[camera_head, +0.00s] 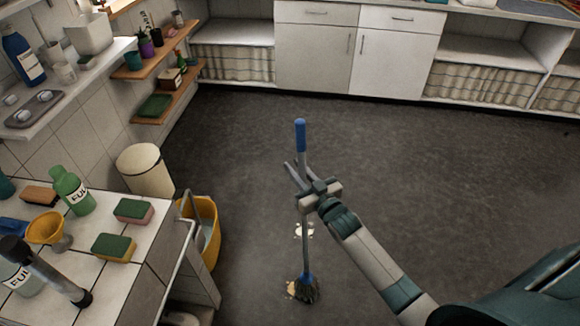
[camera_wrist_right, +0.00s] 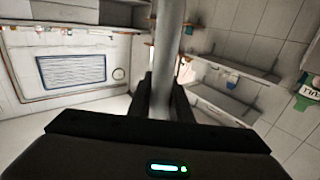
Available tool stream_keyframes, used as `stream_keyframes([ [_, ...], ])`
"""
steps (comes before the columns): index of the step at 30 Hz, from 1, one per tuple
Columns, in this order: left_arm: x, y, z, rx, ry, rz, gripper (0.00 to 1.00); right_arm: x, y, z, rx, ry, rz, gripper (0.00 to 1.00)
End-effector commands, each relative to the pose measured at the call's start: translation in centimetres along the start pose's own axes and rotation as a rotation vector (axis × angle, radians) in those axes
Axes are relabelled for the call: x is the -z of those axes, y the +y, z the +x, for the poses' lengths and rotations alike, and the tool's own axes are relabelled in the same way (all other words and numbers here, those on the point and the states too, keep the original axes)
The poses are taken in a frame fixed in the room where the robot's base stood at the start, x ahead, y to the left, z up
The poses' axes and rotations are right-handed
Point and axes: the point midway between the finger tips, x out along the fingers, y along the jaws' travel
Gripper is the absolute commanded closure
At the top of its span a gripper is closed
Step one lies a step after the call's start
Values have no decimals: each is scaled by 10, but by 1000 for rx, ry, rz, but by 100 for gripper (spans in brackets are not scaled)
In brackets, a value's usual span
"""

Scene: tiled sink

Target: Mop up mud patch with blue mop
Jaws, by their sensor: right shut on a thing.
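The mop (camera_head: 305,250) has a blue grip at its top, a thin grey pole and a dark head with a blue collar. It stands nearly upright, with its head on the dark floor. My right gripper (camera_head: 301,178) is shut around the upper pole, below the blue grip. In the right wrist view the grey pole (camera_wrist_right: 168,45) runs up between the two dark fingers. A tan mud patch (camera_head: 291,289) shows at the left side of the mop head, which partly covers it. A pale patch (camera_head: 304,230) lies on the floor farther back, behind the pole. My left gripper is out of view.
A yellow bucket (camera_head: 208,232) stands left of the mop, beside a tiled counter (camera_head: 120,275) with sponges and bottles. A cream bin (camera_head: 145,170) is behind it. White cabinets (camera_head: 390,55) line the back. Dark floor is open in the middle and to the right.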

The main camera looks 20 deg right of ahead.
Motion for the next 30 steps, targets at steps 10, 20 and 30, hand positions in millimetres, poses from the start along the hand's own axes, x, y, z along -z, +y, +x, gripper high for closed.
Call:
stream_keyframes([
  [10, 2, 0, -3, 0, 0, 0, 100, 1, 8, -7, 0, 0, 3, 100],
  [20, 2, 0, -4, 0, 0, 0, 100, 2, 10, -8, 0, 3, 2, 100],
  [30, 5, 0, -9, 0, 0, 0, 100, 2, 27, -21, 0, 4, 0, 100],
])
